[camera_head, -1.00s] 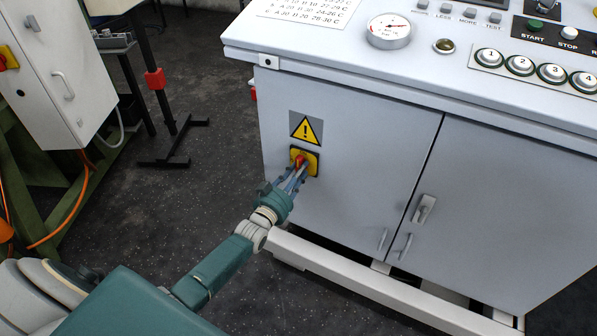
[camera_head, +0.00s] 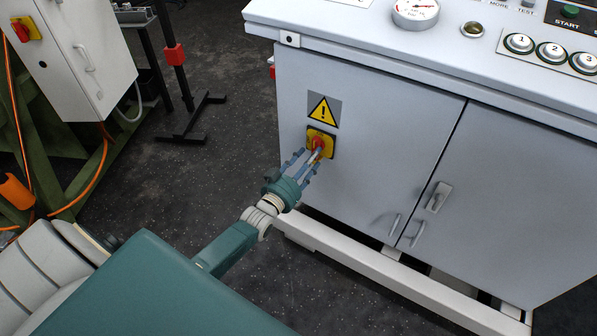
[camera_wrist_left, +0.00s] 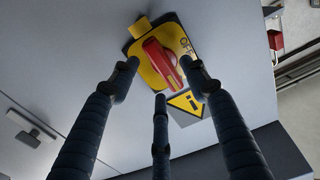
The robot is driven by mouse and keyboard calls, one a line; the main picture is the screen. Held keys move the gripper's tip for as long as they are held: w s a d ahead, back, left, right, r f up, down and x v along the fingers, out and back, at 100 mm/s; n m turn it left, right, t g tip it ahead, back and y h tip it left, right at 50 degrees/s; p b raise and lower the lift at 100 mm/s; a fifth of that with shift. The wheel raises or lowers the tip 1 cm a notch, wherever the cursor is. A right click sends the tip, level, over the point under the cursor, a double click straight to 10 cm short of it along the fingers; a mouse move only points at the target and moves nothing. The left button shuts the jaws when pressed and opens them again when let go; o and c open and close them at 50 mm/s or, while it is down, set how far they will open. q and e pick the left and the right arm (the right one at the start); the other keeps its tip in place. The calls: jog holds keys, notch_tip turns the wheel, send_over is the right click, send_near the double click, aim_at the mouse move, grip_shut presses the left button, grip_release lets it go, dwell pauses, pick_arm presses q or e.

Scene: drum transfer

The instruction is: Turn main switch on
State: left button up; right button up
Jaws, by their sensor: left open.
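The main switch (camera_head: 320,143) is a red handle on a yellow plate, on the front of the grey cabinet below a yellow warning triangle. In the left wrist view the red handle (camera_wrist_left: 163,63) stands out from its yellow plate, tilted in the picture. My left gripper (camera_head: 306,161) is open in front of the switch. In the left wrist view its fingers (camera_wrist_left: 162,82) are spread around the handle, with a gap on both sides. I cannot tell whether any finger touches the plate. My right gripper is not in view.
The grey cabinet (camera_head: 370,110) has door handles (camera_head: 438,197) to the right of the switch and a control top with a gauge (camera_head: 415,12) and buttons. A white rail (camera_head: 360,262) runs along its base. Another white cabinet (camera_head: 80,55) with a similar red switch stands at the left.

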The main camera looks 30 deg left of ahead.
pick_arm(q)
jog(key=s, duration=0.9)
jog(key=shift+w, duration=0.1)
